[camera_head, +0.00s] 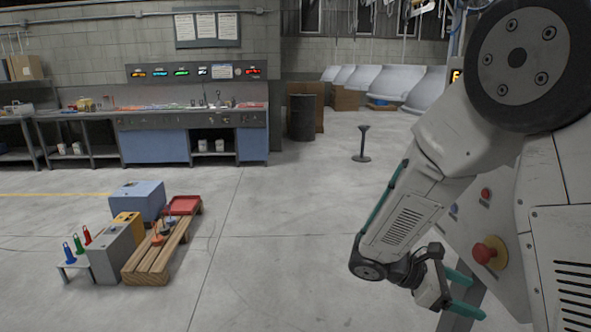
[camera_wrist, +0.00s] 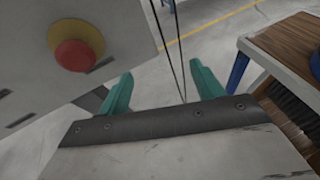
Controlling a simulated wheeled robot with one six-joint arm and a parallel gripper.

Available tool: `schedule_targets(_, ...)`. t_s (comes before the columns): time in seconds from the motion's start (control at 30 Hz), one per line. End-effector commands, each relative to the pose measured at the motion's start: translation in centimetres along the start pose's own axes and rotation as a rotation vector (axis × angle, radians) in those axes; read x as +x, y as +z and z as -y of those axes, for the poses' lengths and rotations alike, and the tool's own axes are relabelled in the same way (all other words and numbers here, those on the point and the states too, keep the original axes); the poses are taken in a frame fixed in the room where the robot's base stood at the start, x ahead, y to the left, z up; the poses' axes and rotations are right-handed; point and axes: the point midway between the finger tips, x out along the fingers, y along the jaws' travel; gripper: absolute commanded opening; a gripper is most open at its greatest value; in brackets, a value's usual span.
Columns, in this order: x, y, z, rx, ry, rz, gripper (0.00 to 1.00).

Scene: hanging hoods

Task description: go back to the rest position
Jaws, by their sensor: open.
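My gripper (camera_head: 466,294) hangs low at the right in the head view, below my folded arm. In the wrist view my gripper (camera_wrist: 160,92) has its two teal fingers spread apart with nothing between them, so it is open and empty. A grey panel with a red emergency button (camera_head: 490,252) stands right beside it in the head view. The button also shows at the upper left of the wrist view (camera_wrist: 75,55). Part of the panel is hidden behind my arm.
A long workbench (camera_head: 190,122) lines the back wall. A black stand (camera_head: 362,143) stands mid-floor. A wooden-topped table (camera_wrist: 285,50) is at right in the wrist view.

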Motion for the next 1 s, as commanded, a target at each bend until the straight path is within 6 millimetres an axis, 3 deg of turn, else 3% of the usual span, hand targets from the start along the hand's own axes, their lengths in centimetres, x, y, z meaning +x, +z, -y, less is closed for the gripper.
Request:
schedule_targets(0.2, -0.4, 2.6, 6.1, 0.296, -0.237, -0.261, 0.66)
schedule_targets(0.5, -3.2, 5.5, 13.1, 0.704, -0.563, -0.632, 0.66)
schedule_targets(0.8, -6.3, 8.7, 17.6, 0.998, -0.782, -0.971, 0.66)
schedule_targets(1.0, -6.7, 10.8, 19.1, 1.095, -0.788, -1.098, 0.66)
